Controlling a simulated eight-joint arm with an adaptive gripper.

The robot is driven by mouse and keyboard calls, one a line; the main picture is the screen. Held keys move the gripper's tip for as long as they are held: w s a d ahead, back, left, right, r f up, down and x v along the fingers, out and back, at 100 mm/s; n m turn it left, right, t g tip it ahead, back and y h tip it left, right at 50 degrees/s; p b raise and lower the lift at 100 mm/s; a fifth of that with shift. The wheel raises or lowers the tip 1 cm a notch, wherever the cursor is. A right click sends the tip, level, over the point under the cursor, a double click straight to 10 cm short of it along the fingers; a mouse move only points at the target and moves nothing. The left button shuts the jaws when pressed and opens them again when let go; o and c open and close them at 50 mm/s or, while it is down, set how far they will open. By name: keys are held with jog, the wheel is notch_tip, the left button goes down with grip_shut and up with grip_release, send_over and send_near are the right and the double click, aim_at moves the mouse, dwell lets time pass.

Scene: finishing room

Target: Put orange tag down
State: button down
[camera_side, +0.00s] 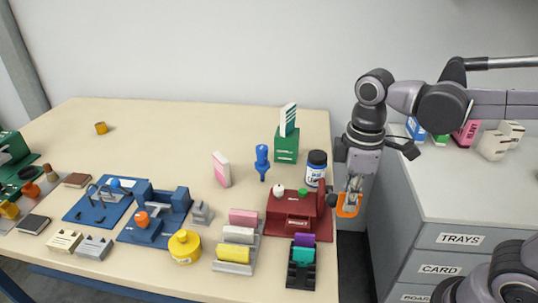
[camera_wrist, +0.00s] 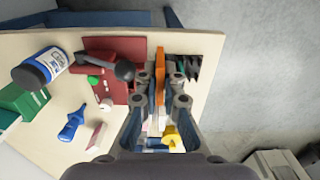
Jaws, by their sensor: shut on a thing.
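The orange tag (camera_side: 348,205) is held in my gripper (camera_side: 352,186), which is shut on it. In the side view the tag hangs below the fingertips, just off the right edge of the wooden table (camera_side: 180,115), near the red press. In the wrist view the tag (camera_wrist: 160,72) shows as a thin upright orange strip between the fingers of my gripper (camera_wrist: 161,88). I cannot tell its exact height above the table top.
A red press (camera_side: 298,220) stands on a red base at the table's right edge, with a dark-capped jar (camera_side: 316,168) behind it. Grey drawers (camera_side: 440,240) stand right, across a gap. The table's back middle is clear.

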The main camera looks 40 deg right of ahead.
jog(key=shift+f, duration=0.8)
jog(key=a+f, duration=0.2)
jog(key=a, duration=0.1)
jog(key=a+f, duration=0.2)
jog(key=a, duration=0.2)
jog(key=a+f, duration=0.3)
jog(key=a, duration=0.1)
jog(key=shift+s+a, duration=0.15)
jog(key=shift+a, duration=0.1)
jog(key=shift+f, duration=1.8)
jog(key=shift+f, duration=0.2)
jog(key=c, duration=1.5)
grip_release()
jog(key=shift+r, duration=0.1)
